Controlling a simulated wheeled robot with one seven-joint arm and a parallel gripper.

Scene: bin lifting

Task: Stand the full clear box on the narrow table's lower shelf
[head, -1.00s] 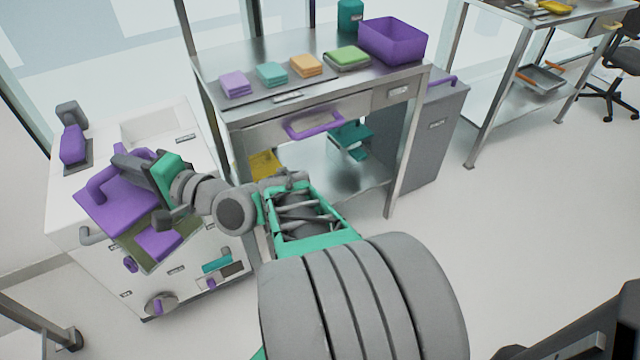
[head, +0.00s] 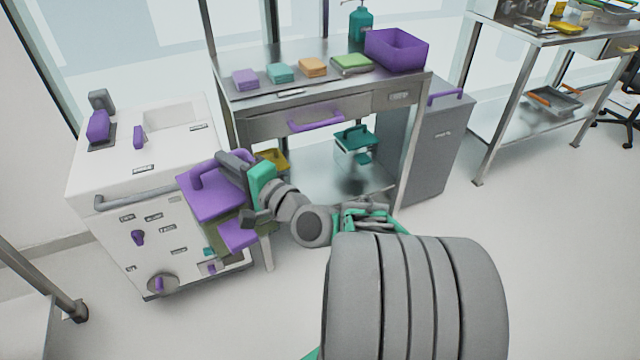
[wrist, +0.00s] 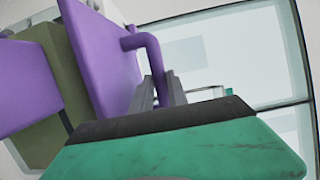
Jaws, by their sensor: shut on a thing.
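My gripper (head: 236,170) is shut on a box with a purple lid (head: 200,195), by the purple handle. The box body (head: 226,232) looks olive and see-through, with a purple panel on its front; its contents are not clear. The box hangs in the air before the white cabinet, left of the metal table. In the wrist view the purple lid (wrist: 100,50) and olive body (wrist: 42,95) fill the left. The metal table (head: 290,52) has a lower shelf (head: 335,190), holding a teal-lidded clear box (head: 354,143) and a yellow item (head: 272,160).
A white cabinet (head: 92,180) with knobs stands at left. A grey bin (head: 437,150) is right of the table. A purple tub (head: 396,50) and small coloured stacks lie on the tabletop. Another metal table (head: 535,115) stands at far right.

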